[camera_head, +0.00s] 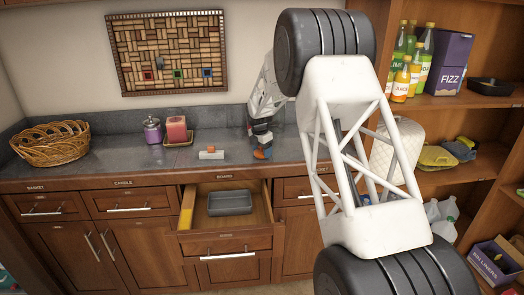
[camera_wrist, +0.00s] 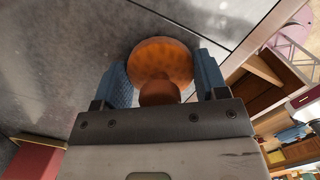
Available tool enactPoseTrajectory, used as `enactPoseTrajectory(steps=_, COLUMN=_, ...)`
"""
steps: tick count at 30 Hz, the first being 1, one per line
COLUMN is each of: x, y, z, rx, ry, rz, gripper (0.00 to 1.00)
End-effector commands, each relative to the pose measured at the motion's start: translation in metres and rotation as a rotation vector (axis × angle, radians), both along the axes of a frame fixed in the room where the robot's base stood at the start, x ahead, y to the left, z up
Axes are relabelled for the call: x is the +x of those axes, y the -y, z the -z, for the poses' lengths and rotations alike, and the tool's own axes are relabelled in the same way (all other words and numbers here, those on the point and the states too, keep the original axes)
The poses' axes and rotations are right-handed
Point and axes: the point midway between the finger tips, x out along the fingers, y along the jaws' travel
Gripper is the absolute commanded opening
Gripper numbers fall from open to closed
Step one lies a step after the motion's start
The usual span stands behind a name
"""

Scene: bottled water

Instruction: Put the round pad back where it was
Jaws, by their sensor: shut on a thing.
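The round pad (camera_wrist: 160,60) is an orange-brown disc with a small knob. In the wrist view it sits between the two blue fingers of my gripper (camera_wrist: 163,84), which is shut on it. In the head view my gripper (camera_head: 262,141) points down over the right part of the grey counter, with a bit of the orange pad (camera_head: 262,154) showing at its tips. I cannot tell whether the pad touches the counter. An open drawer (camera_head: 257,211) below holds a grey tray (camera_head: 230,204) and a yellow item (camera_head: 187,211) at its left side.
A small grey and orange item (camera_head: 211,154) lies on the counter (camera_head: 110,165) left of my gripper. Shelves with bottles (camera_head: 402,80) are at right.

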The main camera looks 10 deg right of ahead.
Motion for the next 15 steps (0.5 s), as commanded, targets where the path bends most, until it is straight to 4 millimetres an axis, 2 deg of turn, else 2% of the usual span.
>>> enactPoseTrajectory(steps=5, x=-0.0001, y=0.0, z=0.0027, rx=0.0, ry=0.0, rz=0.0, gripper=0.44)
enactPoseTrajectory(steps=6, x=-0.0001, y=0.0, z=0.0031, rx=0.0, ry=0.0, rz=0.0, gripper=0.68)
enactPoseTrajectory(steps=9, x=-0.0001, y=0.0, z=0.003, rx=-0.001, ry=-0.001, rz=0.0, gripper=0.83)
enactPoseTrajectory(steps=11, x=-0.0001, y=0.0, z=0.0029, rx=-0.001, ry=-0.001, rz=0.0, gripper=0.92)
enactPoseTrajectory(steps=15, x=-0.0001, y=0.0, z=0.0028, rx=0.0, ry=0.0, rz=0.0, gripper=0.92)
